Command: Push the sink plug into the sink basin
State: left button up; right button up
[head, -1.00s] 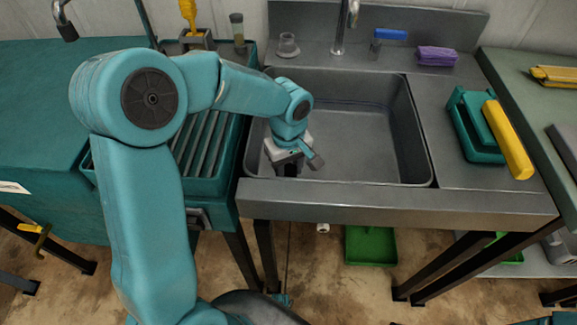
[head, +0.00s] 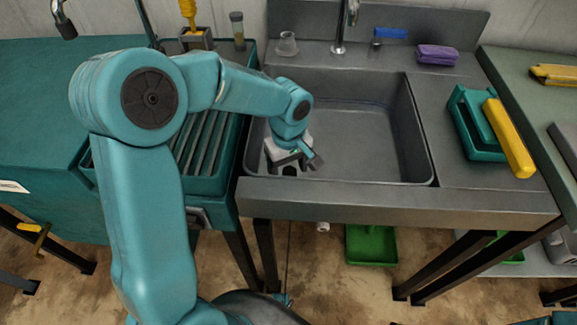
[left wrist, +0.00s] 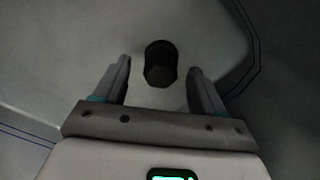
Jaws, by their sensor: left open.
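The sink basin (head: 365,150) is grey metal, under the tap, and its floor fills most of the left wrist view. My left gripper (head: 291,166) is low inside the basin near its front left corner. In the left wrist view its two fingers (left wrist: 159,66) are open and apart. A short dark cylinder (left wrist: 160,64), which looks like the sink plug, shows between and just beyond the fingertips. I cannot tell whether it stands on the floor or sits in the drain. In the head view my gripper and arm hide that spot. My right gripper is not in view.
A tap (head: 340,30) rises behind the basin. A clear cup (head: 287,44), a blue-handled brush (head: 390,33) and a purple sponge (head: 437,54) stand on the back ledge. A slatted rack (head: 205,148) is left.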

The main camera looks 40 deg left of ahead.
pick_arm(q)
jog(key=shift+o, duration=0.5)
jog(key=shift+r, duration=0.15)
jog(key=shift+r+p, duration=1.65)
jog(key=shift+r, duration=0.5)
notch_tip(320, 180, up, 16)
jog(key=p, duration=0.2)
jog(key=shift+r, duration=0.15)
dwell(0.7)
